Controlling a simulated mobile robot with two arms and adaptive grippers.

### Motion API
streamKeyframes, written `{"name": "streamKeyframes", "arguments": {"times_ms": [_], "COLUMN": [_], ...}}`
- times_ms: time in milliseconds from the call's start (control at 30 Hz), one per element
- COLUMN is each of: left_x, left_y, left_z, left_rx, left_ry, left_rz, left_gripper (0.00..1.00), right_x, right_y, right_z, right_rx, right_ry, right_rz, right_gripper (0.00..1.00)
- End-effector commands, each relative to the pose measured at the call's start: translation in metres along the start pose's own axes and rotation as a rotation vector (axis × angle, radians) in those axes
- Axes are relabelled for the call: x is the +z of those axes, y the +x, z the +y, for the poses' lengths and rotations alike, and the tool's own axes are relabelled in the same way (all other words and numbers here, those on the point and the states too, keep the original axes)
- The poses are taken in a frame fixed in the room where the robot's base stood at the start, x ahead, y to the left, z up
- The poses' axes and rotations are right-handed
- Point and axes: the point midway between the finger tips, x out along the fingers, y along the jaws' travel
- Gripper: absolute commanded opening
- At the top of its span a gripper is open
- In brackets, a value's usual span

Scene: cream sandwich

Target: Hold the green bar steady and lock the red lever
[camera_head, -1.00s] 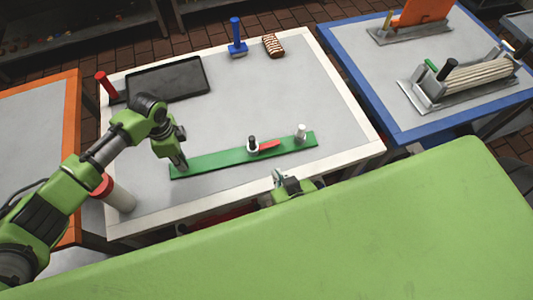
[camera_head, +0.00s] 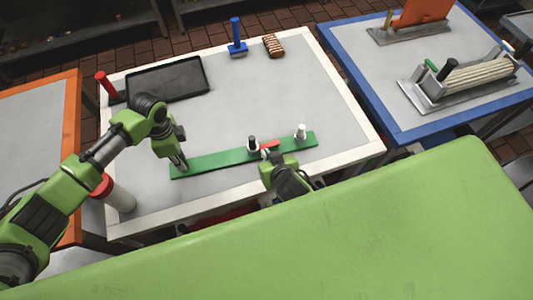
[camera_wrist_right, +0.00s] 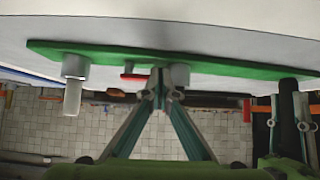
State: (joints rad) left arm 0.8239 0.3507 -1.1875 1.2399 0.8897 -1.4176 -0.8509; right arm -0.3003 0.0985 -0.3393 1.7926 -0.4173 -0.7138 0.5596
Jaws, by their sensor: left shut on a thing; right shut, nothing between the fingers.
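The green bar (camera_head: 215,159) lies flat along the front part of the white-rimmed table. My left gripper (camera_head: 182,165) is shut on its left end. The short red lever (camera_head: 271,146) lies on the bar between a black-topped post (camera_head: 252,143) and a white post (camera_head: 300,132). My right gripper (camera_head: 266,153) is shut and empty, at the front side of the bar beside the black-topped post and the lever's near end. In the right wrist view its fingertips (camera_wrist_right: 160,88) meet close to a grey post base (camera_wrist_right: 179,75), with the red lever (camera_wrist_right: 133,75) beside them. I cannot tell whether they touch.
A black tray (camera_head: 168,80), a blue-handled tool (camera_head: 237,40) and a striped brown bar (camera_head: 273,46) are at the back of the table. A red-topped white cylinder (camera_head: 117,195) is at the front left. The table's middle and right are clear.

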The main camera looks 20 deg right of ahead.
Motion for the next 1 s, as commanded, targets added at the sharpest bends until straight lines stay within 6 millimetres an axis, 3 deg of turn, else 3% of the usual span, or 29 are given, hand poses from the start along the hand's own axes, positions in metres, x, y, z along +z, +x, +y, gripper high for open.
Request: {"name": "streamKeyframes", "arguments": {"times_ms": [233,633,867,1000], "left_x": [-0.001,-0.002,-0.002,-0.002], "left_y": [0.0,0.0,0.0,0.0], "left_z": [0.0,0.001,0.001,0.001], "left_rx": [-0.001,0.001,0.001,0.002], "left_ry": [0.0,0.005,0.003,0.002], "left_rz": [0.001,0.002,0.002,0.002], "left_gripper": [0.0,0.0,0.0,0.0], "right_x": [-0.01,-0.005,0.022,0.019], "right_y": [0.009,0.006,-0.022,-0.056], "right_z": [-0.003,-0.004,-0.007,-0.009], "right_rx": [0.001,-0.001,0.0,0.0], "right_ry": [0.003,0.001,0.003,0.003], "right_rz": [0.002,0.0,-0.006,-0.001], "right_gripper": [0.0,0.0,0.0,0.0]}}
